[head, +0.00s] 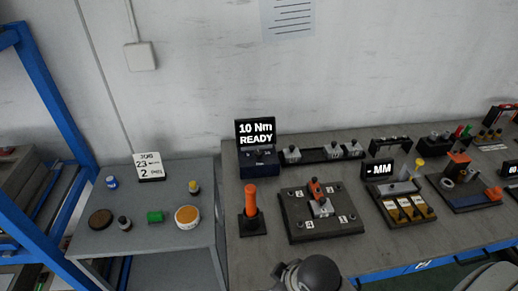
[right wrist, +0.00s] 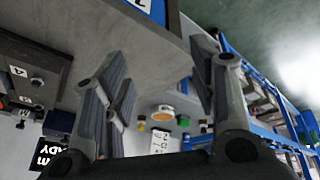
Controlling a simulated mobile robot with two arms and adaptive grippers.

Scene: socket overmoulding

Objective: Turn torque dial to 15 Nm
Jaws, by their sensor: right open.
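The torque display (head: 255,132) reads "10 Nm READY" and stands at the back left of the bench. Below it is a dark blue box (head: 258,168). A small dark shape on its top may be the dial, too small to make out. The display also shows, partly cut off and upside down, at the lower left of the right wrist view (right wrist: 48,154). My right gripper (right wrist: 161,62) is open and empty, apart from the box. My left gripper is not in view.
An orange-handled tool (head: 250,199) stands upright in front of the box. Beside it is a dark fixture plate (head: 296,230) with an orange clamp. A rail with grey blocks (head: 320,154) lies right of the box. A grey side table (head: 165,250) holds small parts.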

